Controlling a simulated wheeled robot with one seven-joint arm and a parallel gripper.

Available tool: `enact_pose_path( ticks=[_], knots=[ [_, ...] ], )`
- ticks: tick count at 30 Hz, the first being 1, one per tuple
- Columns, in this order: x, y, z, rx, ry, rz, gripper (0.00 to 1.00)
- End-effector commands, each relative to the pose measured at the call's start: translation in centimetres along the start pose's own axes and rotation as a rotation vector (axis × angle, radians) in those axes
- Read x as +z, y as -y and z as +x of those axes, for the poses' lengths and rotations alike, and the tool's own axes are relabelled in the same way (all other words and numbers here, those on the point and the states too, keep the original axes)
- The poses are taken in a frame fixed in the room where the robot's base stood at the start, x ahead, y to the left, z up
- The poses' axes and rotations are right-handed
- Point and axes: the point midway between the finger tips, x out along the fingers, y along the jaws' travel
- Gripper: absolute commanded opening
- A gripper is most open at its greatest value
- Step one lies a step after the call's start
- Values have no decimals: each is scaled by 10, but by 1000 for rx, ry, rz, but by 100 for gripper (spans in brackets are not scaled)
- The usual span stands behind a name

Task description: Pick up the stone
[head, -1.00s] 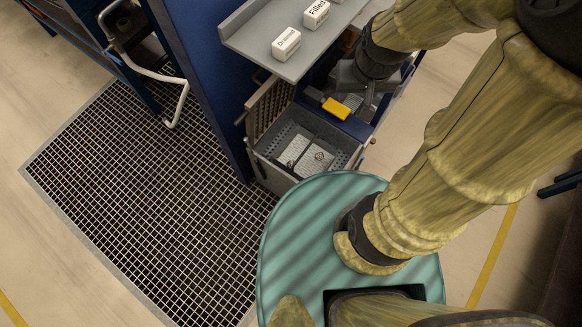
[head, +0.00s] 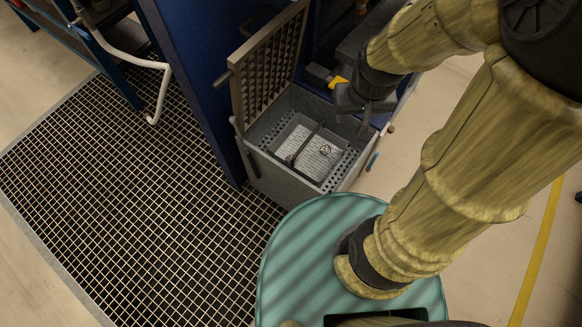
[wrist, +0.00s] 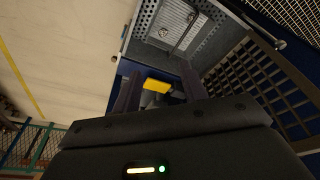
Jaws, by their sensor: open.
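The stone (head: 325,150) seems to be the small, greyish round thing on the white ribbed floor of an open grey box (head: 278,172). It is too small to make out well. It also shows in the wrist view (wrist: 163,33), near the top, beyond my fingers. My gripper (head: 352,112) is at the box's right rear side, above its rim and apart from the stone. In the wrist view my gripper (wrist: 160,82) has its two dark fingers spread, with nothing held between them.
A grated lid (head: 270,65) stands up at the box's back left. A thin dark divider (head: 308,143) crosses the box floor. A yellow block (wrist: 157,85) lies beyond my fingers. A blue panel (head: 190,75) stands left of the box, beside a floor grating (head: 130,190).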

Motion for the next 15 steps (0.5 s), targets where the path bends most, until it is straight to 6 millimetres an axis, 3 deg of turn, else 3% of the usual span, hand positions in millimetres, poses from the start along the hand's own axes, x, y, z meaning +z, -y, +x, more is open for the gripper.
enact_pose_path(
  ticks=[1,10,15],
  knots=[
    [5,1,28,0,5,-10,43],
    [2,12,104,7,51,-113,43],
    [-14,29,151,11,114,-255,43]
  ],
)
